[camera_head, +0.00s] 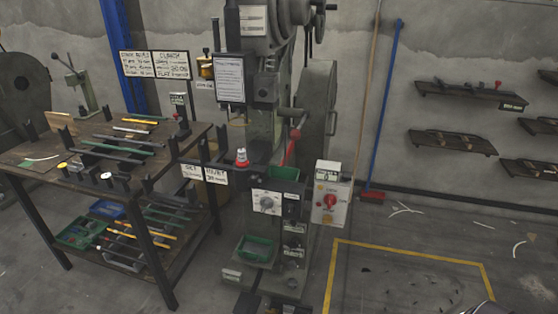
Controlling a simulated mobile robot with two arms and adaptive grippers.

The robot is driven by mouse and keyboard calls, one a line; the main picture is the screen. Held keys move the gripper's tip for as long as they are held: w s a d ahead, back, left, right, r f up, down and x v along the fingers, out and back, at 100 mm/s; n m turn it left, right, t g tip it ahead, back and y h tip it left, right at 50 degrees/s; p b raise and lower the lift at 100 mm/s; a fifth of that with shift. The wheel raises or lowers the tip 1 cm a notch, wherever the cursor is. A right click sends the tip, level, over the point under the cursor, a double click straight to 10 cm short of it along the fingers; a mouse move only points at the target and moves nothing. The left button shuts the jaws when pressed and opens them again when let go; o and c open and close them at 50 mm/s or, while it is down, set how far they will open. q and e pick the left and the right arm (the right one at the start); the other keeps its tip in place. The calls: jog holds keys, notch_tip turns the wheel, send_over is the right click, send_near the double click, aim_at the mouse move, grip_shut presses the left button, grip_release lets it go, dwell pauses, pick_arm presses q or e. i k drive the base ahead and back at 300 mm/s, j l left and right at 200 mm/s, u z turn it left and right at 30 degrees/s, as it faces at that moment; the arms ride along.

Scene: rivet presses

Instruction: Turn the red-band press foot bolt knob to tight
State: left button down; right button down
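A grey-green press (265,120) stands in the middle of the view against the wall. A red-and-white cone-shaped piece (241,158) sits on its left side at table height; I cannot tell whether this is the red band. A round grey knob (267,203) is on a white plate on the front of the press's lower column. A red knob (330,201) is on a light control box to the right of the press. The labels are too small to read, so I cannot tell which knob is the foot bolt knob or its setting. Neither gripper is in view.
A workbench (190,138) with rods and a lower shelf stands left of the press. A green tray (256,250) sits low on the press front. A blue-handled broom (384,110) leans on the wall. Yellow tape (410,253) marks largely open floor at right. Wall shelves (452,142) hang beyond.

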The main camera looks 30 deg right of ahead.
aim_at(292, 284)
jog(key=k+l+z, duration=0.1)
jog(key=z, duration=1.05)
